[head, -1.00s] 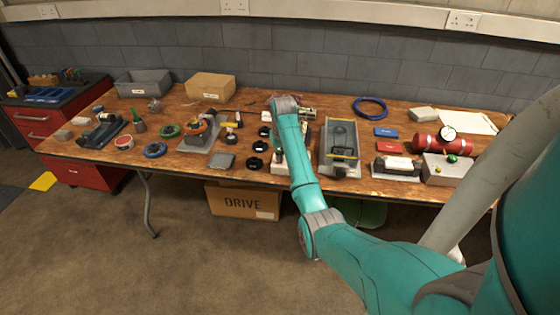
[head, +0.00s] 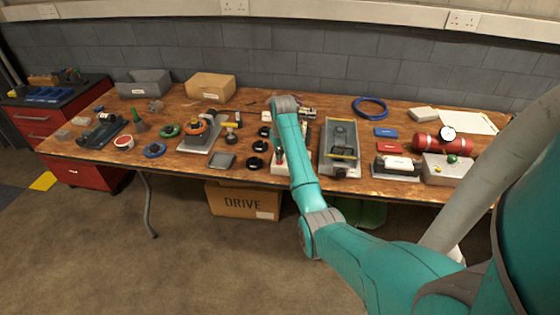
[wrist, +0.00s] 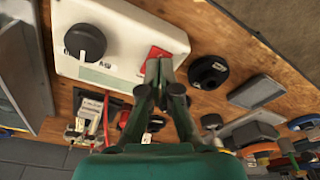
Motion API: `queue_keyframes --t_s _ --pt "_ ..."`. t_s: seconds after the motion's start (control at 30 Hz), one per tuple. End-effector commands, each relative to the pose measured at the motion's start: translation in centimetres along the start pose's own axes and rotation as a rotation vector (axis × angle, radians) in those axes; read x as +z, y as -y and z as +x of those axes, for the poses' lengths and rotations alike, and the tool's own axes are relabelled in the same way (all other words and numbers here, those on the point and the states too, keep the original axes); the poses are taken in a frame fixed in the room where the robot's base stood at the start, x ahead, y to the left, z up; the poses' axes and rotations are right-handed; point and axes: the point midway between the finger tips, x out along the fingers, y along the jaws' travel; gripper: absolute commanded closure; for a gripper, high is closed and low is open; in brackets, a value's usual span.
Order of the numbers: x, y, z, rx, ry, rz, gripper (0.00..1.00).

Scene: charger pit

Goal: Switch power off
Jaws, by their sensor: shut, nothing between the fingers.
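A white box (wrist: 120,45) carries a round black knob (wrist: 85,42) and a red rocker switch (wrist: 157,54). It lies on the wooden table. In the head view the white box (head: 281,169) is partly hidden behind my arm. My gripper (wrist: 159,66) is shut and empty, with its fingertips at the red switch in the wrist view. The tips overlap the switch there, and I cannot tell whether they touch it. The fingertips cover part of the switch, so its position cannot be read. In the head view my arm hides the gripper.
A grey tray (head: 326,160) stands right of the box. Black round pieces (head: 256,163) lie on its left. A red cylinder (head: 430,144) and a grey box (head: 446,170) are farther right. A cardboard box (head: 242,200) is under the table.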

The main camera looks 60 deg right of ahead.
Motion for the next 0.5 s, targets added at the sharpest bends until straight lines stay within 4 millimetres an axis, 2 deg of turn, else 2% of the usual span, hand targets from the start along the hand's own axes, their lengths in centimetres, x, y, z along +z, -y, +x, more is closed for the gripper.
queue_keyframes --t_s 0.5 --pt "-0.6 0.0 -3.6 0.0 -0.001 0.0 1.0"
